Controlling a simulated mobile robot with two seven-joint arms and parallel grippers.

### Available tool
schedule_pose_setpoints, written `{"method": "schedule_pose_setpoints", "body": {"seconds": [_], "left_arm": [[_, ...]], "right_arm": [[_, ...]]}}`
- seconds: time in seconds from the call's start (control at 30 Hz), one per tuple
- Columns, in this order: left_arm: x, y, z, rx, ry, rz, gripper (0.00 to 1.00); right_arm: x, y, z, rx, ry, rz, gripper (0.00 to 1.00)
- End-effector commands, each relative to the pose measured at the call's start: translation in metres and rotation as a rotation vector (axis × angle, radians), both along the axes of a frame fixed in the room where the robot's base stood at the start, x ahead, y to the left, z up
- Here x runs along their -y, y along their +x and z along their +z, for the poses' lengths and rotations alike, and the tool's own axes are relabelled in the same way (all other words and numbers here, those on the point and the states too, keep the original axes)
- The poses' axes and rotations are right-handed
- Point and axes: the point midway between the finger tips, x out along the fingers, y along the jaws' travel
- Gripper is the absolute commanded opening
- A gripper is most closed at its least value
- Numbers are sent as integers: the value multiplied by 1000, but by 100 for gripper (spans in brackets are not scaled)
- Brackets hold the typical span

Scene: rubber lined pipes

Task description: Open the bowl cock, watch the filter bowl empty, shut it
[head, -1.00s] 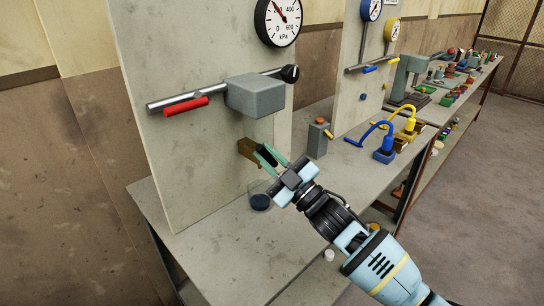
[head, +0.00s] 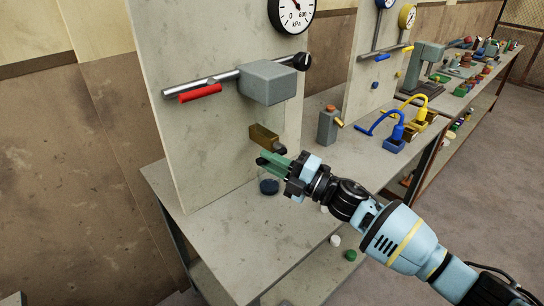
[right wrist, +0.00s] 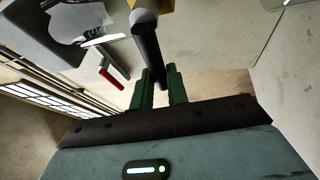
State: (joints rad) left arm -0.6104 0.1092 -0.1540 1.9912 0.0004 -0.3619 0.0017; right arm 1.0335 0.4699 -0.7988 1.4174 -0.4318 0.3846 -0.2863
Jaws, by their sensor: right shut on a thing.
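My right gripper (head: 275,164), with green fingers, is shut on a black lever (right wrist: 147,50) in front of the brass-coloured cock body (head: 264,136). The lever's dark end (head: 263,161) shows just left of the fingers. In the right wrist view the lever runs up from between the fingers (right wrist: 160,85) towards a yellowish part at the top edge. A dark round piece (head: 269,187) is on the bench below the gripper. I cannot make out a clear bowl wall or any liquid. My left gripper is not in view.
A grey block (head: 268,84) on a pipe with a red lever (head: 200,92) juts from the panel above the cock. A pressure gauge (head: 292,12) is cut off at the top. The bench front (head: 240,240) is clear.

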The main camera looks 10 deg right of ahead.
Motion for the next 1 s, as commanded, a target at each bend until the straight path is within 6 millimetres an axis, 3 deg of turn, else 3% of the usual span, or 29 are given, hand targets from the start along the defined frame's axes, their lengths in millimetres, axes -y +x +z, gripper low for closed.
{"method": "schedule_pose_setpoints", "body": {"seconds": [0.77,0.8,0.97,1.0], "left_arm": [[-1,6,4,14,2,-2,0],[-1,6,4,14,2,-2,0],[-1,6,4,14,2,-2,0],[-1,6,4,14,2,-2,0]], "right_arm": [[1,1,-7,63,-95,-2,0],[1,0,-7,63,-95,-2,17],[0,0,-7,62,-93,-2,38],[0,0,-7,62,-93,-2,38]]}}
